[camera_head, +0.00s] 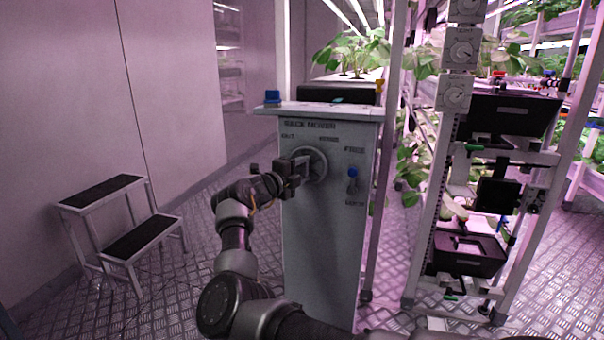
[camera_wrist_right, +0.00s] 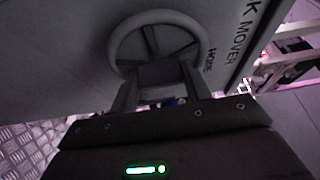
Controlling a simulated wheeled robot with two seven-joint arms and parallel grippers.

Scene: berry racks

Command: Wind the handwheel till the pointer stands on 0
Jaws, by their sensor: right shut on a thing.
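The handwheel (camera_head: 316,158) is a grey spoked wheel on the front of a grey cabinet (camera_head: 325,240) lettered as a rack mover. My right gripper (camera_head: 297,171) reaches it from the left and is shut on its near part. In the right wrist view the wheel's round rim (camera_wrist_right: 112,42) and spokes stand beyond the fingers (camera_wrist_right: 158,90). The fingers hide the part held, so I cannot tell whether it is rim or knob. I cannot make out a pointer or a 0 mark in either view. My left gripper is not in view.
A lever with a blue knob (camera_head: 352,172) sits right of the wheel, between two labels. A blue item (camera_head: 272,97) and a black tray (camera_head: 337,94) are at the cabinet's top. A step stool (camera_head: 150,226) stands left; a rack post (camera_head: 432,190) with dials stands right.

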